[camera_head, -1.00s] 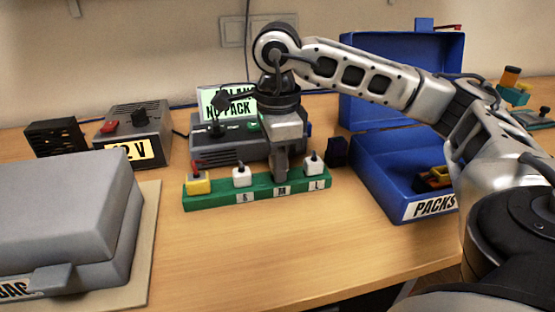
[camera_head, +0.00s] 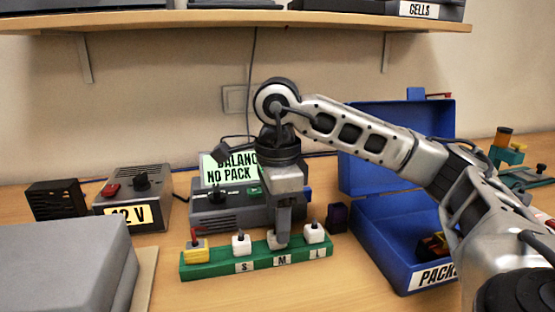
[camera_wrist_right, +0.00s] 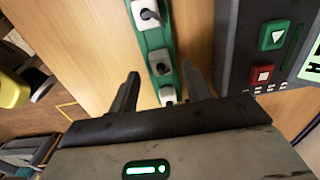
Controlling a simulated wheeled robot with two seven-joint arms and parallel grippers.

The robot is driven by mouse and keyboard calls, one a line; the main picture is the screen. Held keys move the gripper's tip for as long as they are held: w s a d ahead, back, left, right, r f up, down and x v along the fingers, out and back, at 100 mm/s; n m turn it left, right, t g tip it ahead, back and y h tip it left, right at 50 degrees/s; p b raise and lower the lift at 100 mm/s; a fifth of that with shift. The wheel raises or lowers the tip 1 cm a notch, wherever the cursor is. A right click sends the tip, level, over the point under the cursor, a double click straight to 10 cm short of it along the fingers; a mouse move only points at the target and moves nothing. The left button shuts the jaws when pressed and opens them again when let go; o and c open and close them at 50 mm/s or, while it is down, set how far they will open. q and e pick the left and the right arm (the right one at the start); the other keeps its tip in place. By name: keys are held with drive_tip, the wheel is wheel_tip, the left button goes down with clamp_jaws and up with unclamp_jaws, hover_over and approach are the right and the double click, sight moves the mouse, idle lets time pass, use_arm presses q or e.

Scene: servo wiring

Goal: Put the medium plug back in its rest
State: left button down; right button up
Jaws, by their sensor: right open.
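My left gripper is not in view.
White plugs stand at S (camera_head: 241,243) and L (camera_head: 315,233), with a yellow plug (camera_head: 195,251) at the left end. The balancer (camera_head: 225,215) is close behind the block. A blue packs case (camera_head: 385,245) stands open at right, a grey case (camera_head: 60,265) at left.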

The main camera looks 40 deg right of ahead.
use_arm(q)
drive_tip(key=p, duration=0.3)
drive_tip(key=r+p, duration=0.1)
drive_tip(key=p, duration=0.2)
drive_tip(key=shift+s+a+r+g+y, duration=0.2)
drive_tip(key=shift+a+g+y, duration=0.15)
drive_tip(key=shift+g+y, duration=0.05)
use_arm(e)
wheel_tip(320, 180, up, 12)
drive_tip(key=shift+r, duration=0.2)
